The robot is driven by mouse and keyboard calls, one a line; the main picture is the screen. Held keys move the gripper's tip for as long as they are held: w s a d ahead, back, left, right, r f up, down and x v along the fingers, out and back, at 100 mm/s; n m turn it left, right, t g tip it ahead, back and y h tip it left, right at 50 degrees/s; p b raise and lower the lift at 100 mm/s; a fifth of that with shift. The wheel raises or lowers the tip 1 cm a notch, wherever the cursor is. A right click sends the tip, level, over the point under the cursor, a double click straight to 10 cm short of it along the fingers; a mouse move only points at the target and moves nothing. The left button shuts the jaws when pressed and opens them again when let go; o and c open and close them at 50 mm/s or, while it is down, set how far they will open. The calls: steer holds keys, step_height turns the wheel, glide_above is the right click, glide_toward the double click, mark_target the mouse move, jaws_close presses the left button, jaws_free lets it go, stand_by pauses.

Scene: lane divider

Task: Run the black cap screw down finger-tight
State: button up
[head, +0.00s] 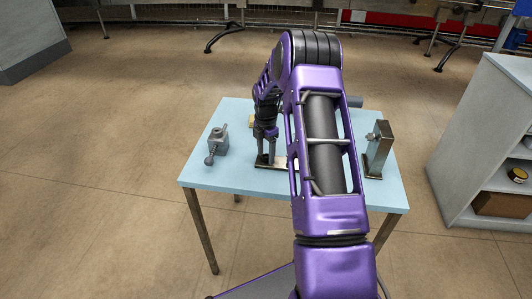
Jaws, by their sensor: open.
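My gripper (266,158) points down over the middle of the light blue table (230,180), with its two fingers apart. The fingertips are low, at or just above a flat dark plate with a pale top (278,163). I cannot make out the black cap screw; it may be hidden by the fingers or too small to see. I cannot tell whether the fingers touch anything. My purple arm covers much of the table's middle and right.
A grey block with a knobbed handle (217,143) stands on the table's left. An upright metal block with a side fitting (378,152) stands on the right. A grey shelf unit (490,140) stands right of the table.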

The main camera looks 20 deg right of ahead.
jaws_close()
steer(key=shift+m, duration=0.3)
